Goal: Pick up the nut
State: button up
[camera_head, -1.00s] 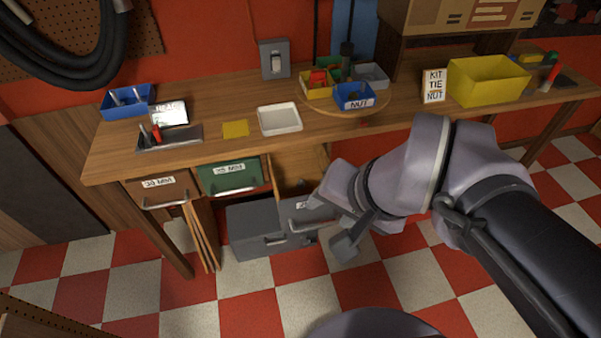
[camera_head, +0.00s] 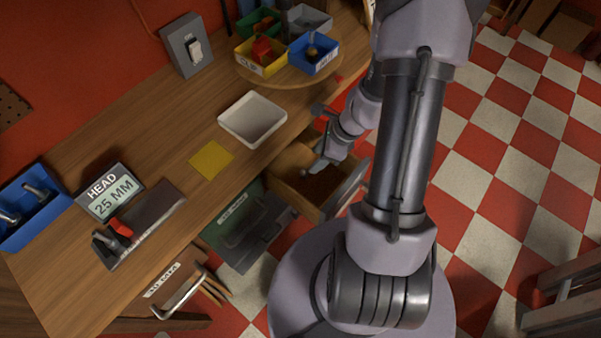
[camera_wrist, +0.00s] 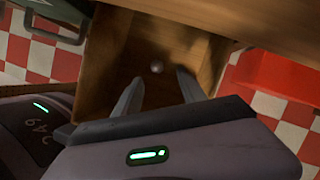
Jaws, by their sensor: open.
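A small round grey thing (camera_wrist: 156,67), perhaps the nut, lies on the floor of an open wooden drawer (camera_wrist: 205,62). It is too small and blurred for me to make out a hole or flats. In the wrist view my gripper (camera_wrist: 159,84) is open, its two fingers apart and pointing into the drawer. The small thing shows just beyond and between the fingertips, with no visible contact. In the head view my gripper (camera_head: 318,166) reaches down over the same drawer (camera_head: 287,180). A blue bin (camera_head: 326,64) with a brownish piece in it stands on the round board.
The drawer's walls stand close around my fingers. The bench edge lies just above it. A white tray (camera_head: 224,121), a yellow pad (camera_head: 212,160) and a sign reading HEAD 25 MM (camera_head: 110,193) are on the bench. A green drawer front (camera_head: 240,228) is beside the open drawer.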

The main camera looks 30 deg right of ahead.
aim_at(305, 171)
jog(key=b+x, duration=0.2)
jog(key=x, duration=0.2)
jog(key=b+x, duration=0.2)
jog(key=x, duration=0.2)
jog(key=shift+s+a, duration=0.2)
jog(key=shift+s, duration=0.05)
jog(key=shift+r, duration=0.15)
grip_shut()
